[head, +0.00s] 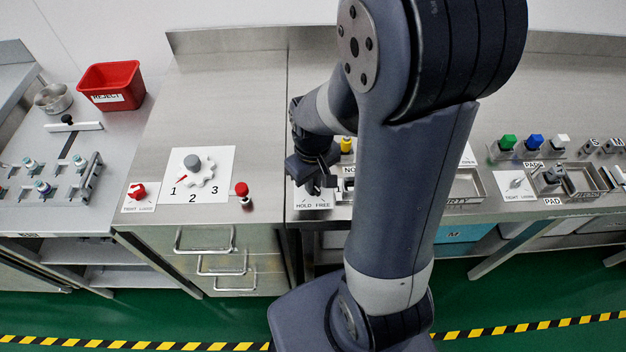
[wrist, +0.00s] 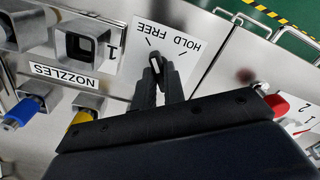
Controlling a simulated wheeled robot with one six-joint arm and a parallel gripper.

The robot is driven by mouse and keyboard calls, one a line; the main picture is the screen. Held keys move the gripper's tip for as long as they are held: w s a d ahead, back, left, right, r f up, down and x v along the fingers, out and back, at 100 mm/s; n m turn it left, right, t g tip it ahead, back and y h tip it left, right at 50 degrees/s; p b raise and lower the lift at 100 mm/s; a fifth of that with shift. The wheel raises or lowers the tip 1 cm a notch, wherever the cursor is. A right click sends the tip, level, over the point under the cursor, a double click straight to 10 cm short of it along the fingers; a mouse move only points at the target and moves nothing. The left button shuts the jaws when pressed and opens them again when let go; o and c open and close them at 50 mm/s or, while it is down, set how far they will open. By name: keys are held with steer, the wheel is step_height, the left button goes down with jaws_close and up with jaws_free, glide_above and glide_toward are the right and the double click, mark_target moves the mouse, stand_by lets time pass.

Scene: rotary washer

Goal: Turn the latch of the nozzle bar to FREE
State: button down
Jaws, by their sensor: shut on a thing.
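The latch (wrist: 156,62) is a small dark handle with a white line, on a white plate marked HOLD and FREE (wrist: 172,38). In the wrist view the lettering is upside down, with FREE at left and HOLD at right. The latch's outer end points up, leaning slightly towards the FREE side. My gripper (wrist: 158,75) is shut on the latch, one finger on each side. In the head view my gripper (head: 313,186) is over the back of the HOLD FREE plate (head: 313,204) and hides the latch.
In the wrist view a square socket marked 1 (wrist: 82,43) and the NOZZLES label (wrist: 64,75) are beside the plate. Blue (wrist: 24,112) and yellow (wrist: 80,117) nozzles are close by. A red knob (wrist: 276,104) stands across the panel seam. My arm covers the middle of the head view.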

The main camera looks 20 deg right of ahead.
steer(key=shift+n, duration=0.5)
steer(key=c, duration=1.5)
jaws_free()
step_height(320, 180, up, 11)
steer(key=shift+f, duration=0.1)
step_height(320, 180, down, 11)
steer(key=shift+r, duration=0.1)
